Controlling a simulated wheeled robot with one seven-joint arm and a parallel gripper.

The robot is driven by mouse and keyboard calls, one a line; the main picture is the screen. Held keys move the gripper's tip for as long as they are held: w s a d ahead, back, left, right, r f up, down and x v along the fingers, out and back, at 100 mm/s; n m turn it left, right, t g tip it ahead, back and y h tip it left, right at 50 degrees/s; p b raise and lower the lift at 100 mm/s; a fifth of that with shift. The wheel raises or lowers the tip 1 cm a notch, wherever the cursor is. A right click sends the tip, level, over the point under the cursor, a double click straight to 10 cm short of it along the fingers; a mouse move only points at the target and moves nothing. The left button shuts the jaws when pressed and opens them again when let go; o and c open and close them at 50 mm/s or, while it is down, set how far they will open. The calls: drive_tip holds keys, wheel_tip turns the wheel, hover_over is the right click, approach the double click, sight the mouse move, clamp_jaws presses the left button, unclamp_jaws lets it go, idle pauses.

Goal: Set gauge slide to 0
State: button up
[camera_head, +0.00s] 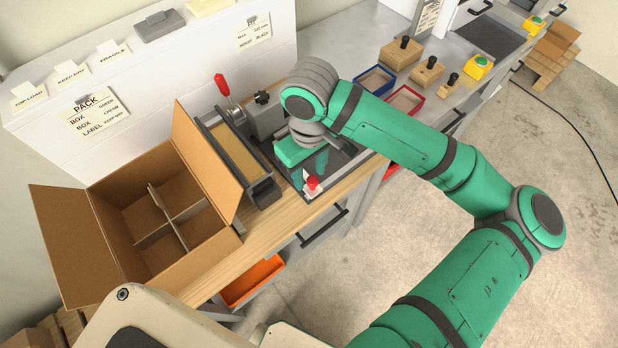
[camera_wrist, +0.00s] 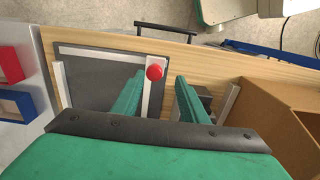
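The gauge slide is a pale bar (camera_wrist: 152,95) with a round red knob (camera_wrist: 154,72), on a dark plate (camera_wrist: 100,80) with pale edge strips. In the head view the red knob (camera_head: 312,182) is at the plate's front edge. My gripper (camera_wrist: 160,80) points down above the plate with its two green fingers apart. In the wrist view the knob appears between the fingers, closer to the left one; I cannot tell the height gap. In the head view my gripper (camera_head: 318,163) is just behind the knob. No scale marks are readable.
A partitioned open cardboard box (camera_head: 150,230) stands left. A grey fixture with a red-handled lever (camera_head: 222,86) stands between box and plate. Blue (camera_head: 377,80) and red (camera_head: 405,100) trays and wooden stamps (camera_head: 428,70) are right. A wooden bench edge (camera_head: 290,215) runs in front.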

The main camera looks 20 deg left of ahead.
wheel_tip(320, 180, up, 6)
drive_tip(key=shift+f, duration=0.1)
idle(0.6)
